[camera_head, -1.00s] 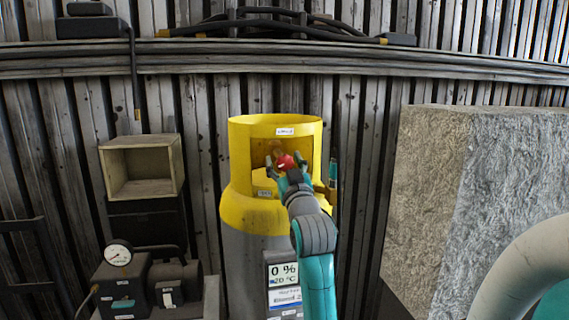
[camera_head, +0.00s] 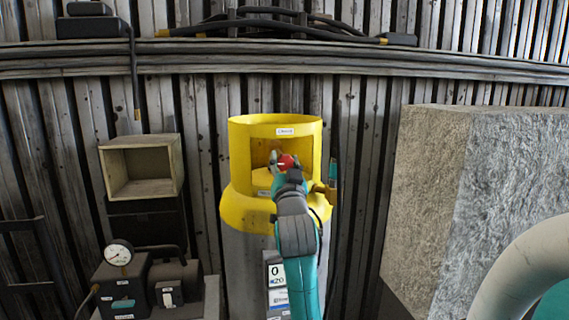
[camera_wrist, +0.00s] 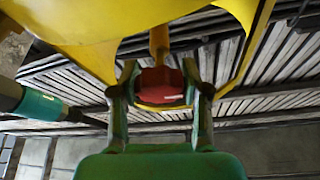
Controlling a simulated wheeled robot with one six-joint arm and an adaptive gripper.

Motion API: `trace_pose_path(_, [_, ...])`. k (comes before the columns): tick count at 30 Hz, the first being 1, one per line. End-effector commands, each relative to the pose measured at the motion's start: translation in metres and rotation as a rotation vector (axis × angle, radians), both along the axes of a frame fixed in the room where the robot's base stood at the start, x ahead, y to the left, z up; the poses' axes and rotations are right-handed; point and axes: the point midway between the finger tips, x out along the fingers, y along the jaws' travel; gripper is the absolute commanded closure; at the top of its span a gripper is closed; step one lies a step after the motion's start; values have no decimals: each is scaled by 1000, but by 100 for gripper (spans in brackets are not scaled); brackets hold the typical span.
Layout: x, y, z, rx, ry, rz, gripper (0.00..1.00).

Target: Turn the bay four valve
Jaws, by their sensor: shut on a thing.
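The valve (camera_head: 288,162) shows as a red knob inside the opening of the yellow collar (camera_head: 240,205) on top of a grey cylinder (camera_head: 245,270). My gripper (camera_head: 284,161) reaches into that opening from the front, with its fingers shut on the red knob. In the wrist view the red knob (camera_wrist: 161,84) sits between the two fingers of my gripper (camera_wrist: 161,92), below a yellow stem. My arm hides part of the cylinder and its display label (camera_head: 276,272). I cannot read a bay number on the valve.
An open wooden box (camera_head: 140,168) is fixed at the left. A pump with a round gauge (camera_head: 118,254) stands at lower left. A large rough grey block (camera_head: 480,200) fills the right side. A teal-handled item (camera_head: 332,174) is beside the collar.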

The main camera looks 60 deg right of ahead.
Motion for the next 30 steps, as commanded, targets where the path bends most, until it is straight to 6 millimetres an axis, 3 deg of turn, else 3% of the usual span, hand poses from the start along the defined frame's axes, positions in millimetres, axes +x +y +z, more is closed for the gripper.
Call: trace_pose_path(30, [0, 0, 1, 628, -737, 1, 88])
